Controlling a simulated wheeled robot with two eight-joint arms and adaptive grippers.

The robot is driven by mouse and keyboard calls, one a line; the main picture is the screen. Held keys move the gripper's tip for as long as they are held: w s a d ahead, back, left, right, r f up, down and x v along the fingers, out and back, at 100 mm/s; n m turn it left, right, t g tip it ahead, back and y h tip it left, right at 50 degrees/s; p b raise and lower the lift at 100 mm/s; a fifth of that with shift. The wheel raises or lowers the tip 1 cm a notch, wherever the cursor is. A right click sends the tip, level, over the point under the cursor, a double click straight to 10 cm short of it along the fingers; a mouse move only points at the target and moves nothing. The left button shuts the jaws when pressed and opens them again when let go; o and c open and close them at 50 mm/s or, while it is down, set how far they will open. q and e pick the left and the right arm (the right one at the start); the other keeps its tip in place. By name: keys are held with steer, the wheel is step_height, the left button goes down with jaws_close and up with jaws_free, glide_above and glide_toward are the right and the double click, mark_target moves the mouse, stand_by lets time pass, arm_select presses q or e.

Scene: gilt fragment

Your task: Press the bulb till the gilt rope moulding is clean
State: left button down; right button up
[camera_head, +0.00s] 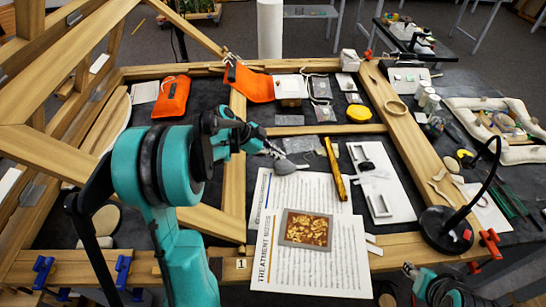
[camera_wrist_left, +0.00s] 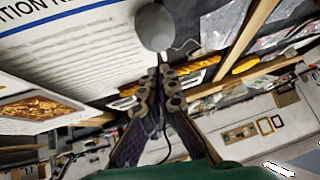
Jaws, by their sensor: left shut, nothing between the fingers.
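The grey rubber bulb (camera_head: 285,166) lies on the dark mat just above the printed sheets; in the left wrist view it (camera_wrist_left: 154,28) is just beyond my fingertips. My left gripper (camera_head: 270,150) is shut and empty, its tips close to the bulb; I cannot tell if they touch it. The gilt rope moulding (camera_head: 335,168) is a thin golden rod lying right of the bulb; it also shows in the left wrist view (camera_wrist_left: 245,65). My right gripper (camera_head: 410,270) shows only partly at the lower right, away from both, and its fingers are unclear.
A gilt fragment in a grey frame (camera_head: 289,242) lies on the printed sheets (camera_head: 335,271). A black lamp (camera_head: 445,229) stands at the right. Wooden beams (camera_head: 239,190) border the mat.

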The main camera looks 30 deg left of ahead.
arm_select(q)
steer(key=p+v, duration=0.2)
steer(key=v, duration=0.6)
steer(key=shift+a+r, duration=0.15)
steer(key=shift+r, duration=0.05)
stand_by(0.8)
steer(key=a+p, duration=0.1)
steer(key=s+h+p, duration=0.1)
steer(key=p, duration=0.1)
steer(key=shift+s+a+r+t, duration=0.15)
steer(key=shift+a+r+t, duration=0.15)
steer(key=shift+a+r, duration=0.1)
steer(key=shift+d, duration=0.1)
steer(key=shift+f, duration=0.1)
